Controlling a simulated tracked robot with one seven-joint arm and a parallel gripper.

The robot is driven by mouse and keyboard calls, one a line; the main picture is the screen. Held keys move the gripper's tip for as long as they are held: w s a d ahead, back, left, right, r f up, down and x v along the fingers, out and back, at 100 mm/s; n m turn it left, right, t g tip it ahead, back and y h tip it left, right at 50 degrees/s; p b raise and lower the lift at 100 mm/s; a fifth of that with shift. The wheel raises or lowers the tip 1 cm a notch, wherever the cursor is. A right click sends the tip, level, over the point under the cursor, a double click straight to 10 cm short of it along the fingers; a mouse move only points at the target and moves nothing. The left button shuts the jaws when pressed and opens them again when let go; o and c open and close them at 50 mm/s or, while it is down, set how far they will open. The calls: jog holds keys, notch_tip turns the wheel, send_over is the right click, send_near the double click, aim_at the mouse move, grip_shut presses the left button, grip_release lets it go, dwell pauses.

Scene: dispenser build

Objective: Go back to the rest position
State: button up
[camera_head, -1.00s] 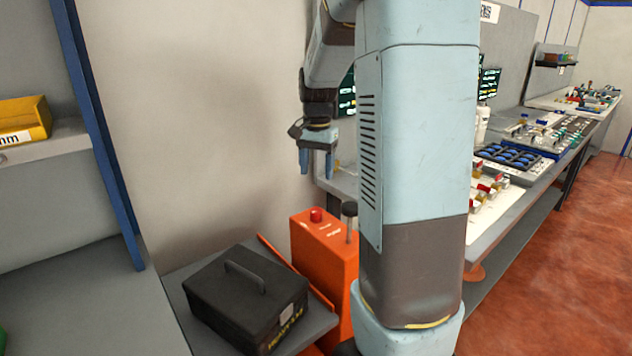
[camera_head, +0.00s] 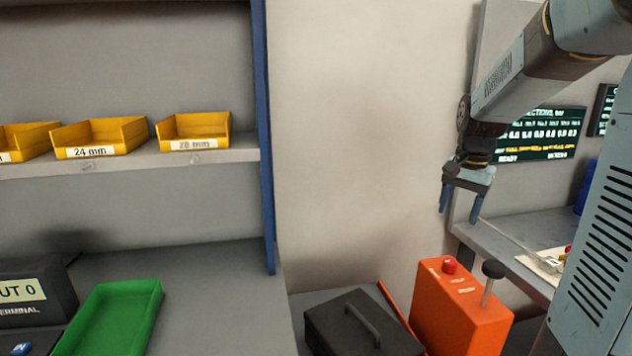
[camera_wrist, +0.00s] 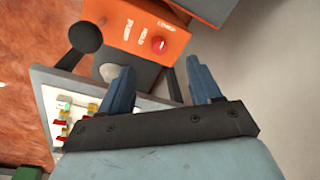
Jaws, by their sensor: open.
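My gripper (camera_head: 459,205) hangs at the end of my raised arm on the right of the head view, its blue fingers pointing down. It is open with nothing between the fingers. It is in the air, above and behind the orange box (camera_head: 460,310), and touches nothing that I can see. The wrist view shows both blue fingers (camera_wrist: 163,90) spread apart, with the orange box (camera_wrist: 150,25) with its red button and black knob beyond them.
A black case (camera_head: 345,325) stands left of the orange box. Yellow bins (camera_head: 100,138) sit on a shelf at left, above a green tray (camera_head: 115,315) and a black terminal (camera_head: 30,295). A workbench (camera_head: 500,240) and a dark display (camera_head: 545,135) are at right. The wall between is bare.

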jog(key=s+a+r+n+t, duration=0.2)
jog(key=s+a+n, duration=0.2)
jog(key=s, duration=0.6)
jog(key=s+a+r+n+t, duration=0.2)
jog(key=s+a+n, duration=0.2)
jog(key=s, duration=0.6)
jog(key=shift+a+n+t, duration=0.3)
jog(key=shift+a, duration=0.85)
jog(key=shift+r, duration=0.1)
dwell(0.7)
